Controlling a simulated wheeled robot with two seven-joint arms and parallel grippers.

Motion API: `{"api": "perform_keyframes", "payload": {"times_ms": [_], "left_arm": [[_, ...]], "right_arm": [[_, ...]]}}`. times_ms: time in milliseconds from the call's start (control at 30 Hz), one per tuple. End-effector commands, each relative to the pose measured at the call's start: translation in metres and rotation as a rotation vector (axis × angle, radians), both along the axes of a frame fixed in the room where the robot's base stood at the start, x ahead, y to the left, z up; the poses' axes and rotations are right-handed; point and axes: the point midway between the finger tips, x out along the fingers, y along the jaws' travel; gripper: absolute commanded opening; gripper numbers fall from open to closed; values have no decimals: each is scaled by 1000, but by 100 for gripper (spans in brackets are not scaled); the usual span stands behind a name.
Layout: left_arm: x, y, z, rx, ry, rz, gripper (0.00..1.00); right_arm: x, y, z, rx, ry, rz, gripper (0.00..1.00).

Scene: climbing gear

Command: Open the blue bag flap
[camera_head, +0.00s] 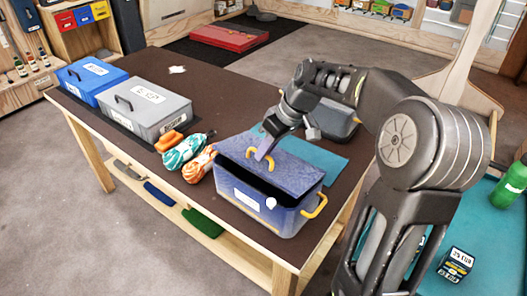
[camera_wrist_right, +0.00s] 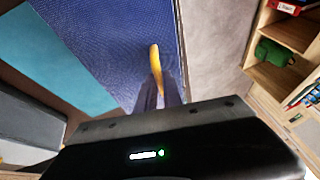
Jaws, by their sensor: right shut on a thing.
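The blue bag (camera_head: 280,213) stands near the front right edge of the dark table, with a white label on its front and a yellow side handle (camera_head: 315,207). Its flap (camera_head: 293,176) is tilted up a little, with a dark gap along the front edge. My right gripper (camera_head: 264,153) reaches down over the flap and is shut on its yellow handle (camera_head: 253,158). In the right wrist view the yellow handle (camera_wrist_right: 155,60) sits at the fingertips, against the blue flap (camera_wrist_right: 110,35). My left gripper is out of view.
A grey box (camera_head: 150,108) and a bright blue box (camera_head: 88,80) stand at the table's left. Coiled teal and orange ropes (camera_head: 185,150) lie left of the bag.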

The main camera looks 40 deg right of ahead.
Motion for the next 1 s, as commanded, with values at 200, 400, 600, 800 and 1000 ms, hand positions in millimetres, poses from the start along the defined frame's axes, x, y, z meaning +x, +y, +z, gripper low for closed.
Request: {"api": "perform_keyframes", "payload": {"times_ms": [200, 400, 600, 800, 1000], "left_arm": [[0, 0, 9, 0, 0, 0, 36], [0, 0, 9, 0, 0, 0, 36], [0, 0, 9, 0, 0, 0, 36], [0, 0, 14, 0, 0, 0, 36], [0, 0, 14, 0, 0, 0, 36]], "right_arm": [[2, -9, 12, -1, -1, -1, 0], [3, -11, 12, 0, -2, -1, 0], [3, -11, 12, 0, -2, -1, 0], [4, -17, 18, -1, -2, -1, 0], [5, -18, 18, -1, -1, 0, 22]]}}
